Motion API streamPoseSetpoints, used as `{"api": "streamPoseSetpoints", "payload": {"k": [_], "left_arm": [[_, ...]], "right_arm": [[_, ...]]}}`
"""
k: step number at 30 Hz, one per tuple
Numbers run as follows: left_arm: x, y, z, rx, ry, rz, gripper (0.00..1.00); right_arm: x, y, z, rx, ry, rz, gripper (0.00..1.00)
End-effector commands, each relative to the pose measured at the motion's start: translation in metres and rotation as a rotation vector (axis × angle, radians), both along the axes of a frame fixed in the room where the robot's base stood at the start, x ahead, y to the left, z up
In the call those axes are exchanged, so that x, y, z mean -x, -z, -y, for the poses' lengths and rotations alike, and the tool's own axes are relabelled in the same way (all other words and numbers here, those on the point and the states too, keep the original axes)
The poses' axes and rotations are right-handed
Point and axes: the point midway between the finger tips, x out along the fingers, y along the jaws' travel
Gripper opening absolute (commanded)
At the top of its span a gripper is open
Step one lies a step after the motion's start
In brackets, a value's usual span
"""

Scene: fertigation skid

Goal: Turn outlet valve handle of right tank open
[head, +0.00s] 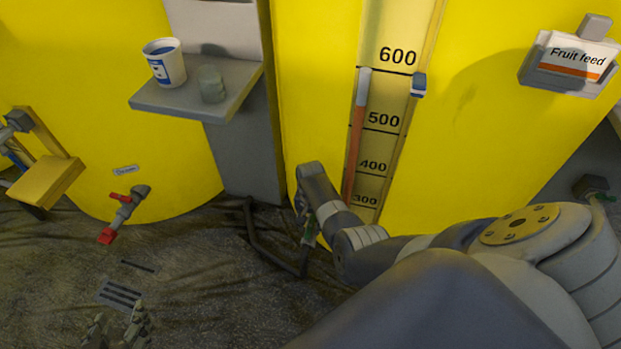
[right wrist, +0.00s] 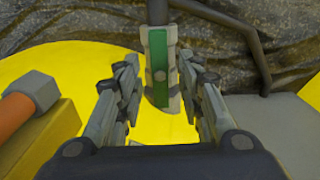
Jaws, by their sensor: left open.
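The right tank (head: 480,150) is the big yellow one with the level scale. In the right wrist view a grey fitting with a green face, apparently its outlet valve handle (right wrist: 158,65), stands upright ahead of my right gripper (right wrist: 163,95). The gripper's two fingers are spread apart, one on each side of the fitting's lower end, with gaps showing. In the head view my right gripper (head: 308,228) is low at the tank's front, and my arm hides most of the valve. My left gripper (head: 118,332) is open and empty over the floor at the bottom left.
The left tank (head: 100,90) has its own outlet valve with red handles (head: 118,212). A grey shelf (head: 200,110) between the tanks holds a white-blue cup (head: 164,64). A dark hose (head: 270,252) lies on the floor near my right gripper. A yellow box (head: 48,182) is at the left.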

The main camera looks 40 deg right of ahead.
Motion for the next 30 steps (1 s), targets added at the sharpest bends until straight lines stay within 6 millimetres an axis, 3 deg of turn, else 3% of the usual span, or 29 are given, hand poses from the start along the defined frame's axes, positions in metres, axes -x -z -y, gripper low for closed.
{"api": "streamPoseSetpoints", "payload": {"k": [11,30], "left_arm": [[0.000,0.000,0.001,0.001,0.001,0.002,0.49],[0.000,0.000,0.000,0.001,0.001,0.001,0.49]], "right_arm": [[-0.001,-0.015,0.000,0.000,0.001,0.001,0.35],[-0.001,-0.109,0.000,-0.001,0.000,0.002,0.35]]}}
